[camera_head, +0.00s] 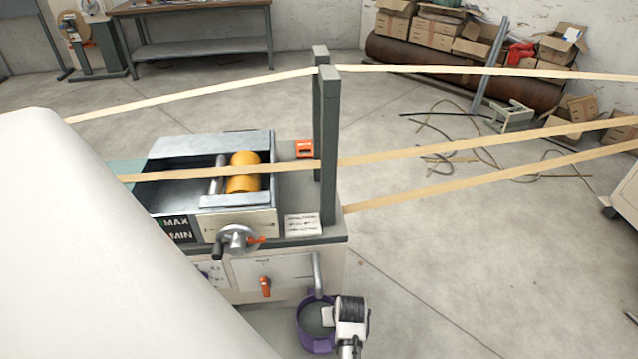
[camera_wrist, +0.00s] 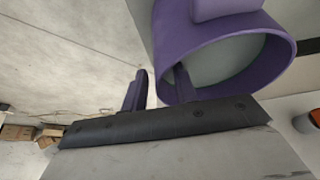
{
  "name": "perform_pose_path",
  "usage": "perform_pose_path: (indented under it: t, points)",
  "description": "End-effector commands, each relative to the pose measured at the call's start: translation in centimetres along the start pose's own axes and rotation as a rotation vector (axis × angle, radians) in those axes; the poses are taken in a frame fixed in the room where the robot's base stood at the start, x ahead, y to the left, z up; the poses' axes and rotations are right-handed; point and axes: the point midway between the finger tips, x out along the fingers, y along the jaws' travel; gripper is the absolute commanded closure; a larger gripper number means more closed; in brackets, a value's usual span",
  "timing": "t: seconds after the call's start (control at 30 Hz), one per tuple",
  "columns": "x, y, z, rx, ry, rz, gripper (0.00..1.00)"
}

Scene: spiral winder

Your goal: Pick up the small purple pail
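The small purple pail (camera_head: 304,338) is at the bottom centre of the head view, below the front of the machine and partly hidden by my gripper (camera_head: 335,315). The wrist view shows the pail (camera_wrist: 275,70) close up, with its round opening facing the camera and a pale inside. In that view my gripper (camera_wrist: 160,72) has its two fingers apart. One finger reaches inside the rim and the other is outside, so the pail's wall lies between them. A narrow gap shows between the outer finger and the wall.
The winder machine (camera_head: 287,243), with a crank handle and an orange-tipped lever, stands right beside the pail. Tan strips (camera_head: 450,142) cross above it to the right. Bare concrete floor (camera_head: 460,270) lies right of the machine. Cardboard boxes (camera_head: 430,28) are far back.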

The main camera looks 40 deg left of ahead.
Motion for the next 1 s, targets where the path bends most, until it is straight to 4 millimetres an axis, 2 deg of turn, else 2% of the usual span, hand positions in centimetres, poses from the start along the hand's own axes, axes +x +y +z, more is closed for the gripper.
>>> perform_pose_path:
  t: [0.2, 0.47, 0.7, 1.0]
  points:
    - [2.2, -0.1, -0.1, 0.0, 0.0, 0.0, 0.71]
    - [2.4, 0.0, 0.0, 0.001, 0.001, 0.0, 0.71]
    - [2.4, 0.0, 0.0, 0.001, 0.001, 0.0, 1.0]
    - [2.4, 0.0, 0.0, 0.0, 0.001, 0.001, 1.0]
